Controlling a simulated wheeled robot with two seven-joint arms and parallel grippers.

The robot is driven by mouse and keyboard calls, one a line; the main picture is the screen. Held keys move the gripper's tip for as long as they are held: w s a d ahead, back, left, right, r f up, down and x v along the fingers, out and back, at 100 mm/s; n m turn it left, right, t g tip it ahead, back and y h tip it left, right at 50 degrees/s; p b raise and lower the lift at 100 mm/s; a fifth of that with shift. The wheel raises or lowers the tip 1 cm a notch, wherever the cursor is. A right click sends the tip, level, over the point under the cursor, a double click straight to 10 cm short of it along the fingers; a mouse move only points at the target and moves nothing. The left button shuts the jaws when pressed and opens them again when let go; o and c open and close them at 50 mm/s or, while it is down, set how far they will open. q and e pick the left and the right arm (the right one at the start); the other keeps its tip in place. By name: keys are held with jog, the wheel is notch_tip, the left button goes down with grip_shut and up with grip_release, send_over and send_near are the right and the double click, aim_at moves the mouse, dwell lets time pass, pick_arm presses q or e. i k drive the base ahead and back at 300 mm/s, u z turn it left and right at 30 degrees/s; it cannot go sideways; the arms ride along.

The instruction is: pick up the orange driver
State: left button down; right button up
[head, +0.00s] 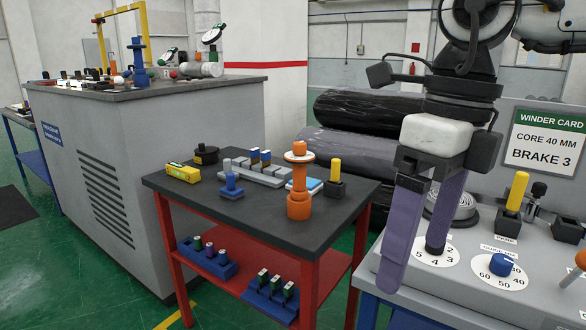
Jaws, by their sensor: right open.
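The orange driver (299,206) appears to be the upright orange piece with a pale disc near its top. It stands near the front edge of the black-topped cart (257,222). My right gripper (414,264) has two purple fingers pointing down, spread apart and empty. In the picture it is right of the driver, in front of the grey console and its dials, with a clear gap to the driver. My left gripper is not in view.
Near the driver are a blue stand (231,187), a grey rack (256,172), a yellow tool (183,172) and a yellow-handled black block (336,182). The grey console (455,283) with dials is at right. Black wrapped rolls (368,118) lie behind.

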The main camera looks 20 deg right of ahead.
aim_at(298, 192)
jog(key=i, duration=1.7)
